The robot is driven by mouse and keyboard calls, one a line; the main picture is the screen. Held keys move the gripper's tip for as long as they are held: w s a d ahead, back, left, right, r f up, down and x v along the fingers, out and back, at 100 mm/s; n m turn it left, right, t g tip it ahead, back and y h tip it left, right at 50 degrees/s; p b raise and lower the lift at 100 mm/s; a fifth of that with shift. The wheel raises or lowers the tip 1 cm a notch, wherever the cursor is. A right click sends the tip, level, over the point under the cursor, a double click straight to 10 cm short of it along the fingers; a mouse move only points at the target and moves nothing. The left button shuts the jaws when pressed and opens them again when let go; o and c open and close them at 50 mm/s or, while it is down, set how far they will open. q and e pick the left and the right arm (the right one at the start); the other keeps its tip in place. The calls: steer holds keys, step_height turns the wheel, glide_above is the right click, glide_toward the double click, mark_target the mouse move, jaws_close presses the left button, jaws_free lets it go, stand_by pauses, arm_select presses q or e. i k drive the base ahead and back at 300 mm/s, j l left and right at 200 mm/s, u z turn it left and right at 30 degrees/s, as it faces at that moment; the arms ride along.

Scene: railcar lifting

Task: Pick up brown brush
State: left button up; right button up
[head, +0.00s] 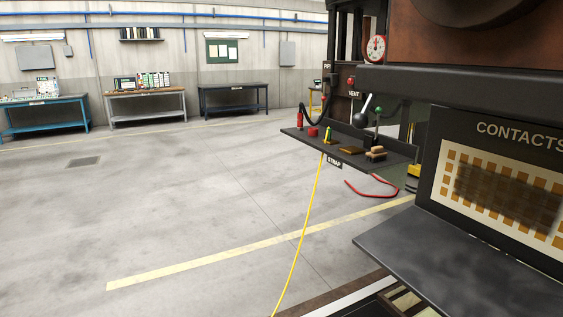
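A small tan-brown block-shaped thing (376,151) with a darker underside sits near the right part of the dark shelf marked STRAP (395,159); it looks like the brown brush, but it is too small to be sure. A flat, darker brown piece (349,149) lies to its left on the same shelf. Neither of my grippers is in view.
The shelf also holds a yellow-green item (328,135) and red items (313,131). A yellow cable (305,225) hangs to the floor. At right are a CONTACTS panel (480,150) and a dark ledge (465,265). The floor at left is clear, with workbenches behind.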

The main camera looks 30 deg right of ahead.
mark_target(378, 154)
steer(key=i+l+z, duration=0.1)
steer(key=i+z, duration=0.15)
steer(key=i, duration=0.25)
steer(key=i+z, duration=0.3)
steer(key=i, duration=0.15)
steer(key=i+j+z, duration=0.25)
steer(key=i, duration=0.2)
steer(key=i+j+z, duration=0.1)
steer(key=i+z, duration=0.15)
steer(key=i, duration=0.25)
